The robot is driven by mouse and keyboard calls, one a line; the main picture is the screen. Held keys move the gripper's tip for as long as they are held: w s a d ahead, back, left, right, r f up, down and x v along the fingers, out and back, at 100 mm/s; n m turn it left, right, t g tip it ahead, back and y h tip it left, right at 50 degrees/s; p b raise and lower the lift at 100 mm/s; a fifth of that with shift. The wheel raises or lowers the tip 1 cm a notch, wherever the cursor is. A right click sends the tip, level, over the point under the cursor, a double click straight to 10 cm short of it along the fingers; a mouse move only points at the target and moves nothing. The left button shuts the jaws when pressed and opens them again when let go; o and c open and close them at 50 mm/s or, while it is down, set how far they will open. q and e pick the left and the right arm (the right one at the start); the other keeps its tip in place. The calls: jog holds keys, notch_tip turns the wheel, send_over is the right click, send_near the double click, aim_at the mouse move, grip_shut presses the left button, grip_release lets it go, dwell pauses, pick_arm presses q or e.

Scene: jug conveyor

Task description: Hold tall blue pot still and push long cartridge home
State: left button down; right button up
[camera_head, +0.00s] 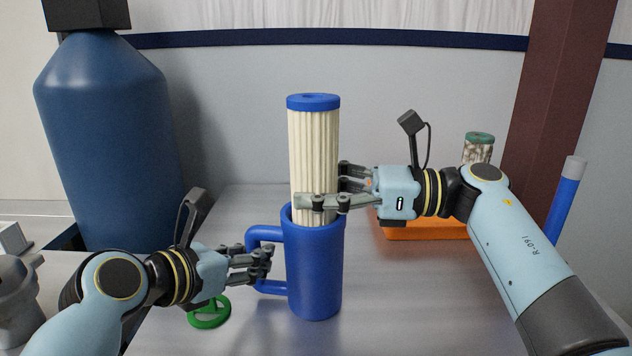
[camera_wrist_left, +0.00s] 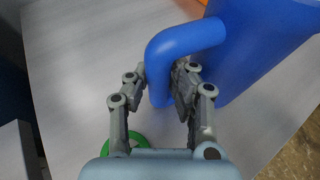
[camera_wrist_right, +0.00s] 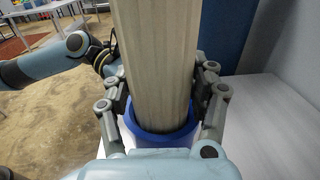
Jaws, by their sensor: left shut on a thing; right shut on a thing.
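The tall blue pot (camera_head: 314,275) stands upright on the metal table, its handle towards the left. My left gripper (camera_head: 262,262) is shut on the pot's handle, which also shows between its fingers in the left wrist view (camera_wrist_left: 160,70). The long cartridge (camera_head: 313,150) is cream and pleated with a blue end cap. It stands upright with its lower end inside the pot's mouth and most of its length above the rim. My right gripper (camera_head: 322,190) is shut around the cartridge just above the rim, as the right wrist view shows (camera_wrist_right: 160,90). The cartridge's lower end is hidden.
A green ring-shaped thing (camera_head: 209,312) lies on the table beneath my left gripper. An orange tray (camera_head: 425,228) is behind my right arm, near a green-capped cartridge (camera_head: 479,147). A large dark blue tank (camera_head: 108,150) stands at the left and a blue tube (camera_head: 566,200) at the right.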

pick_arm(q)
jog(key=shift+s+f, duration=0.1)
jog(key=shift+f, duration=0.1)
pick_arm(e)
jog(key=shift+f, duration=0.75)
jog(key=o, duration=1.4)
jog(key=shift+c, duration=0.2)
jog(key=shift+d+f, duration=0.1)
jog(key=s+d, duration=0.1)
jog(key=d, duration=1.1)
jog(key=shift+s, duration=0.15)
jog(key=shift+a, duration=0.1)
pick_arm(q)
jog(key=c, duration=1.1)
grip_release()
jog(key=shift+r, duration=0.15)
